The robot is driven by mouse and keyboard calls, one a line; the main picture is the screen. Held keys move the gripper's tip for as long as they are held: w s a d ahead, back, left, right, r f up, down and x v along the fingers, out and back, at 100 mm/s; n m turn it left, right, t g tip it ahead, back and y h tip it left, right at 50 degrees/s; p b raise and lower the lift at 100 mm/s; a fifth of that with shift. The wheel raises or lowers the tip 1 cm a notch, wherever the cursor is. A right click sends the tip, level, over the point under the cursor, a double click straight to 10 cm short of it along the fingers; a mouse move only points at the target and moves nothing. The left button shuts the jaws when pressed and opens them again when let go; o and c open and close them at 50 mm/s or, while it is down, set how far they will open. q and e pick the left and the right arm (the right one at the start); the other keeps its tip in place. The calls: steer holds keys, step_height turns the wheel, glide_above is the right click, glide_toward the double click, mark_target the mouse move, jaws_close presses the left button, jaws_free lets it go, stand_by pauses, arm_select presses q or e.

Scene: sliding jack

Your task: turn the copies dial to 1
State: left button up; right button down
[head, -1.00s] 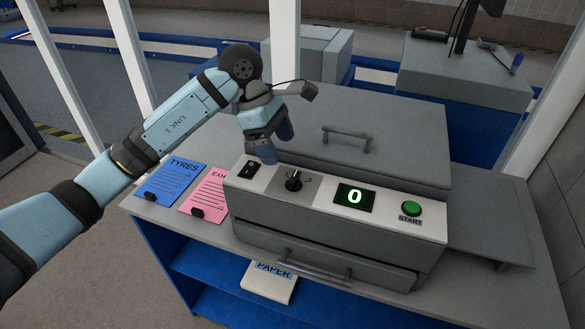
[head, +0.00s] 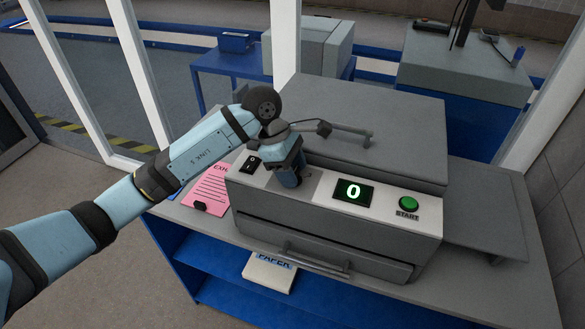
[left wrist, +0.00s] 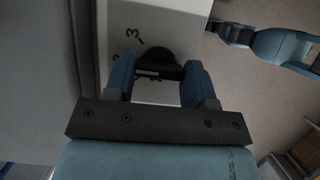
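My left gripper (head: 289,180) points down at the copier's control panel (head: 322,190), over the spot of the copies dial, and hides the dial in the head view. In the left wrist view the black round dial (left wrist: 155,60) lies between the two separated fingers of my left gripper (left wrist: 158,82). The gripper is open around it; I cannot tell whether either finger touches it. Figures, one of them a 3, are printed beside the dial. The display (head: 353,193) reads 0. My right gripper is not in view.
A black switch (head: 250,165) is left of the dial and a green START button (head: 409,204) is right of the display. The copier lid (head: 400,120) with its handle (head: 340,130) rises behind. A pink sheet (head: 208,187) lies at left; a paper pack (head: 268,273) sits below.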

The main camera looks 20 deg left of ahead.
arm_select(q)
steer(key=shift+c, duration=1)
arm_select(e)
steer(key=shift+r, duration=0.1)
